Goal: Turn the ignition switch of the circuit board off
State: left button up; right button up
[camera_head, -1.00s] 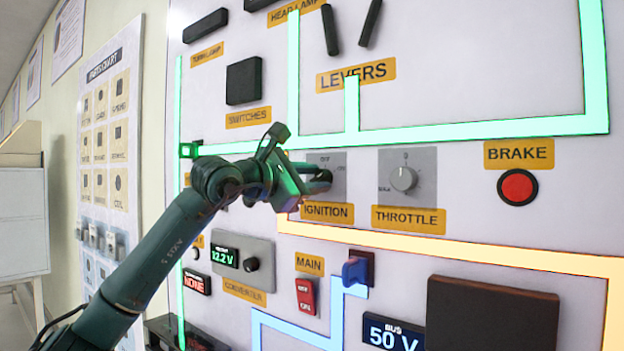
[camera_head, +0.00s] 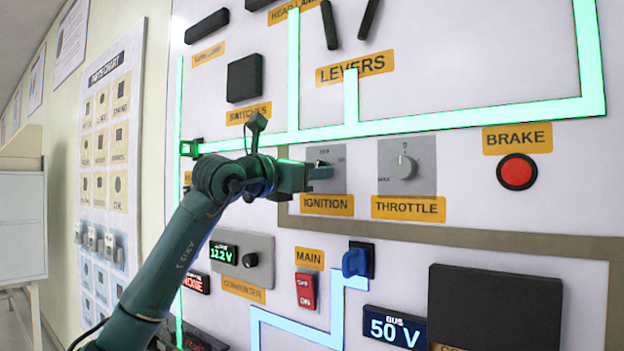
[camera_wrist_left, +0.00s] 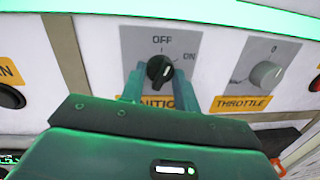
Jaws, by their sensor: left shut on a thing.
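The ignition switch is a black knob (camera_wrist_left: 159,70) on a grey plate (camera_head: 338,180), marked OFF and ON, above the yellow IGNITION label (camera_head: 327,204). My left gripper (camera_head: 320,173) reaches in from the left at the plate and largely hides the knob in the head view. In the left wrist view, the two green fingers (camera_wrist_left: 160,82) stand on either side of the knob, shut on it. The exact angle of the knob's pointer is hard to tell. My right gripper is not in view.
The throttle knob (camera_head: 403,167) is just right of the ignition plate, with the red brake button (camera_head: 517,171) further right. Below are the red main switch (camera_head: 306,291) and a blue knob (camera_head: 355,262). The strip (camera_head: 450,242) below the ignition is unlit brown-grey.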

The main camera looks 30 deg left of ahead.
pick_arm(q)
jog(key=n+b, duration=0.1)
jog(key=n, duration=0.3)
jog(key=shift+d+f+y, duration=0.1)
jog(key=shift+y, duration=0.2)
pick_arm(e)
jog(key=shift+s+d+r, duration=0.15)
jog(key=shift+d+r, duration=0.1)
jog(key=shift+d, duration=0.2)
pick_arm(q)
jog(key=shift+n, duration=0.4)
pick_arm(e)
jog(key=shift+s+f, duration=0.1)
pick_arm(q)
jog(key=o, duration=1)
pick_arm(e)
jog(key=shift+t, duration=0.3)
pick_arm(q)
jog(key=s+b, duration=0.1)
jog(key=s, duration=0.3)
jog(key=s+a+f+b, duration=0.1)
jog(key=s, duration=0.3)
jog(key=s+a+b, duration=0.1)
jog(key=s, duration=0.4)
jog(key=shift+f, duration=0.2)
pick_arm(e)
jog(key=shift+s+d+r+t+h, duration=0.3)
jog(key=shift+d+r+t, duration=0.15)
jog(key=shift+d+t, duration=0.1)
